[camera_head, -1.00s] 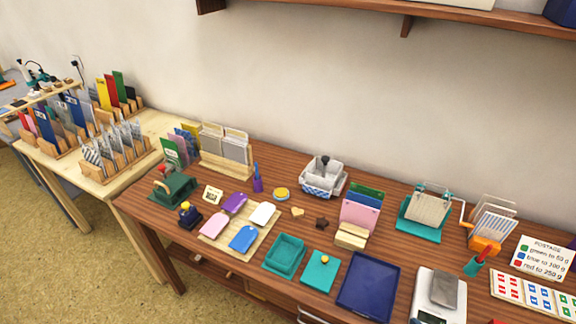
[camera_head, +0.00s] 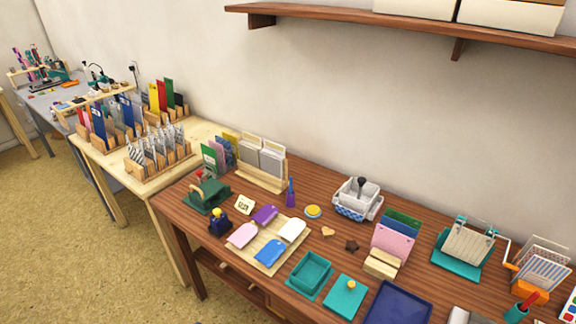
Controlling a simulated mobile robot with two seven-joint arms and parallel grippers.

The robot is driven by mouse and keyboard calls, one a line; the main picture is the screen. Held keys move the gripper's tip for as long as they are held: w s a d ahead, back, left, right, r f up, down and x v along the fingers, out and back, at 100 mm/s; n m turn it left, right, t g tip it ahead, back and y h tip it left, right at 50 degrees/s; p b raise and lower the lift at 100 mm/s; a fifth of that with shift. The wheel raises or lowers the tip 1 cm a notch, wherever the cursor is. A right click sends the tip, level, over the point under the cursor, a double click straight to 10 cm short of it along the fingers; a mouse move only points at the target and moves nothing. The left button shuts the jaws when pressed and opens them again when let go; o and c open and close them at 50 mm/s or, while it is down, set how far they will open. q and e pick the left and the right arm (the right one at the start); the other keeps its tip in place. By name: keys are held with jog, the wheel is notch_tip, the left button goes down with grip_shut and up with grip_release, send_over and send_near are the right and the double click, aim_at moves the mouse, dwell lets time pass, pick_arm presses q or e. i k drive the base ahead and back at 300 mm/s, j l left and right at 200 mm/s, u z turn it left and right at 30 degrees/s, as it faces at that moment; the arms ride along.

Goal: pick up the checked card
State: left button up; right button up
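I cannot make out with certainty which card is the checked one. Several grey-and-white patterned cards (camera_head: 158,141) stand upright in a wooden rack (camera_head: 160,174) on the pale wooden table at the left; their patterns are too small to tell apart. More cards in green, lilac and yellow (camera_head: 218,152) stand at the back left of the brown desk. Neither of my grippers is in view.
The brown desk (camera_head: 188,222) holds a tray of coloured tags (camera_head: 265,258), a teal tray (camera_head: 312,272), a dark blue tray (camera_head: 400,306) and a white basket (camera_head: 357,200). Behind the patterned cards, another rack holds coloured cards (camera_head: 100,120). Open floor (camera_head: 70,270) lies at the left.

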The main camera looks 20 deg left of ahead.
aim_at(228, 152)
jog(key=i+j, duration=0.1)
jog(key=j, duration=0.65)
jog(key=i+j, duration=0.15)
jog(key=j, duration=0.6)
jog(key=i+j, duration=0.1)
jog(key=j, duration=0.65)
jog(key=i+j+z, duration=0.1)
jog(key=j, duration=0.65)
jog(key=i+j, duration=0.15)
jog(key=j, duration=0.6)
jog(key=i+j, duration=0.1)
jog(key=j, duration=0.65)
jog(key=i+j, duration=0.1)
jog(key=j, duration=0.65)
jog(key=z, duration=0.05)
